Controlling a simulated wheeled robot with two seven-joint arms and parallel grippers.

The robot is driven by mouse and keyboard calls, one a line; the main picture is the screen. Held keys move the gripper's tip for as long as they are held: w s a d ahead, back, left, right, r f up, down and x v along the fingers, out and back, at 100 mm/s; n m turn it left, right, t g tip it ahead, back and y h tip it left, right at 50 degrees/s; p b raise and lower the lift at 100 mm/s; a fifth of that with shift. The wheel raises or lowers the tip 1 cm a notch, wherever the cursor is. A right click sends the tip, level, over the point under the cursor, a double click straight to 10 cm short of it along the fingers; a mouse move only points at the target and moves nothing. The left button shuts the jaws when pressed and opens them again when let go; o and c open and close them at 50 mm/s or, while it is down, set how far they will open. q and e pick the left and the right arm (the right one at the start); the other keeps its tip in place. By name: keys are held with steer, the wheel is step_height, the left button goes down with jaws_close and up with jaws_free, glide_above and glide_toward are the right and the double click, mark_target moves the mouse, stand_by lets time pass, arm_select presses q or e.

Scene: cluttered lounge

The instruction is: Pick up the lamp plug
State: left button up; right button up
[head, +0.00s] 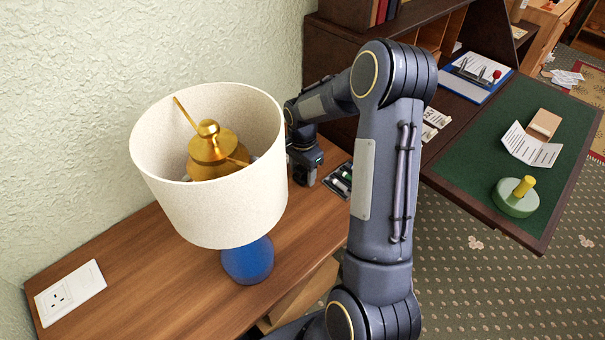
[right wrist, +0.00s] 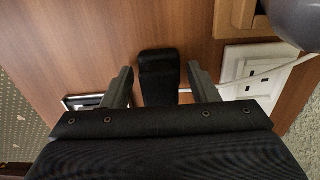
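My right gripper (head: 304,178) is low over the wooden desktop just behind the lamp in the head view, partly hidden by the lampshade. In the right wrist view its two fingers (right wrist: 160,88) are open. A black block that looks like the lamp plug (right wrist: 159,72) lies between them, with a gap on each side. A pale cord (right wrist: 262,75) runs right from behind the right finger. The lamp has a cream shade (head: 215,200), brass fitting and blue base (head: 247,262). The plug is hidden in the head view. My left gripper is not in view.
A white socket plate (head: 70,292) lies at the desktop's (head: 150,270) left end; a white socket (right wrist: 262,55) shows beside the cord. A green-topped table (head: 470,165) stands at the right. The wall is close behind.

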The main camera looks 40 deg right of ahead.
steer(key=c, duration=0.8)
steer(key=shift+o, duration=0.2)
steer(key=shift+r, duration=0.2)
